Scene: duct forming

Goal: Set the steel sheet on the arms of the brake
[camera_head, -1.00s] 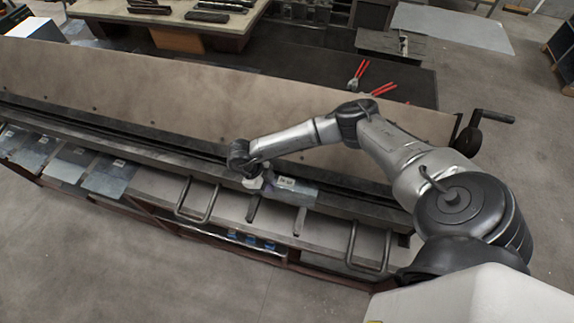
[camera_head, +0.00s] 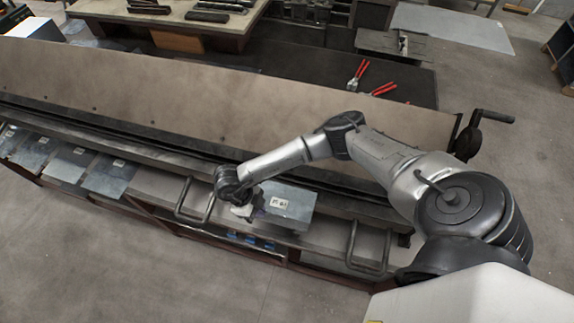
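The steel sheet (camera_head: 290,206) is a small grey rectangle with a white label. It lies flat or hovers over the front ledge of the brake (camera_head: 335,214), and I cannot tell whether it touches. The two short support arms between the U-shaped handles are now hidden beneath it. My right gripper (camera_head: 255,207) is at the sheet's left edge and appears shut on it; the fingertips are small and dark. My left gripper is out of view.
Several similar labelled sheets (camera_head: 108,176) lie along the ledge at left. U-shaped handles (camera_head: 196,200) (camera_head: 369,246) stick out on both sides of the sheet. Red-handled snips (camera_head: 357,74) lie on a dark surface behind the brake. The floor in front is clear.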

